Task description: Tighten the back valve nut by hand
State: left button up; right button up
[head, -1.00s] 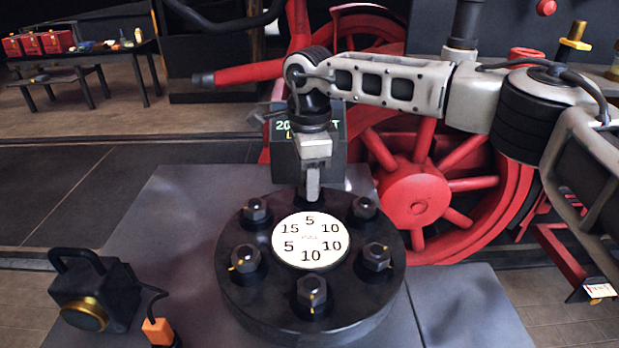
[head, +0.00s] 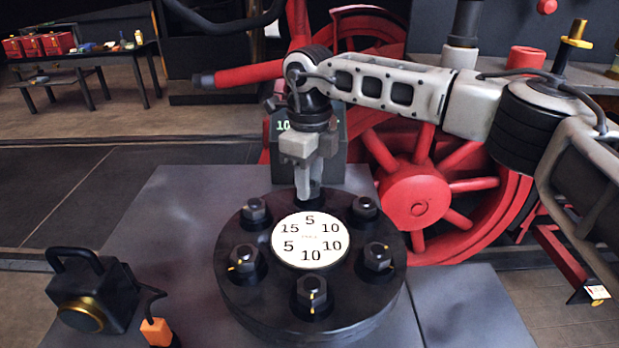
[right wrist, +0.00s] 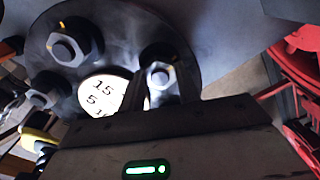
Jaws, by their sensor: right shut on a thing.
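A round black valve cover (head: 240,295) stands on a grey bench, with a ring of hex nuts and a white number plate (head: 300,255) in its middle. My right gripper (head: 310,195) reaches down on the cover's back rim. Its fingers are shut on the back valve nut, which they mostly hide in the head view. In the right wrist view the back nut (right wrist: 160,74) shows at the fingertips. The front nut (head: 312,292) and the other nuts stand clear of the gripper. My left gripper is not in view.
A dark display box (head: 345,160) stands close behind the gripper, partly hidden. A black lamp (head: 95,290) and an orange-ended item (head: 157,330) lie left of the cover. Red spoked wheels (head: 420,195) are behind.

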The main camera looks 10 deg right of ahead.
jog(key=shift+r+m, duration=0.1)
jog(key=shift+m, duration=0.2)
jog(key=o, duration=1)
notch_tip(320, 180, up, 16)
dwell(0.3)
